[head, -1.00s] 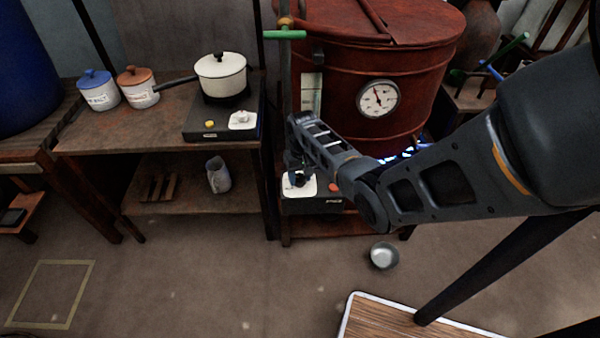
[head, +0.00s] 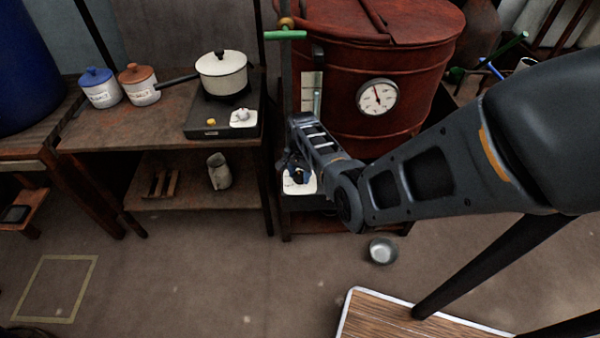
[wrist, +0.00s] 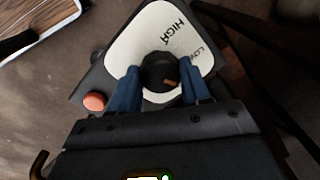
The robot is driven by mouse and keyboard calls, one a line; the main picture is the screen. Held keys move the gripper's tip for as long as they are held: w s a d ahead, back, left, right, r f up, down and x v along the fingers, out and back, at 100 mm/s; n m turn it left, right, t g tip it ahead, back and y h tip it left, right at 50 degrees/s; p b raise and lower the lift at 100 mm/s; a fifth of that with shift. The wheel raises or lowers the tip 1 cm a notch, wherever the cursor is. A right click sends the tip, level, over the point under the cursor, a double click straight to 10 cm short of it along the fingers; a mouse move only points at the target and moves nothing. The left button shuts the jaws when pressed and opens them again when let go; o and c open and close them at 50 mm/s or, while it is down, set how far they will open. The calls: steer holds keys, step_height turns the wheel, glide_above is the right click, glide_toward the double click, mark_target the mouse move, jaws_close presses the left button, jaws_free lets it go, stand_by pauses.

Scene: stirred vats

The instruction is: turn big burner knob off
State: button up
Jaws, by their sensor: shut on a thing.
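The big burner knob (wrist: 159,68) is dark and round with a small orange mark. It sits on a white plate (wrist: 186,27) printed HIGH and LOW. My gripper (wrist: 160,80) has its blue fingers closed on either side of the knob. In the head view my gripper (head: 298,174) reaches down to the white plate (head: 306,188) at the front of the burner under the red vat (head: 360,110); my arm hides much of the burner there. No blue flame shows under the vat.
A smaller burner (head: 215,128) with a white pot (head: 221,74) stands on the wooden table to the left, beside two lidded jars. A red button (wrist: 94,101) is beside the plate. A metal bowl (head: 382,250) lies on the floor; floor around it is clear.

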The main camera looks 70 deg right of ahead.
mark_target(300, 175)
steer(key=shift+d+m, duration=0.1)
steer(key=shift+m, duration=2.1)
steer(key=o, duration=1.1)
steer(key=shift+c, duration=0.2)
steer(key=shift+r, duration=0.1)
step_height(300, 175, up, 8)
steer(key=shift+s+f+p, duration=0.1)
steer(key=shift+f+p, duration=0.05)
steer(key=shift+p, duration=0.35)
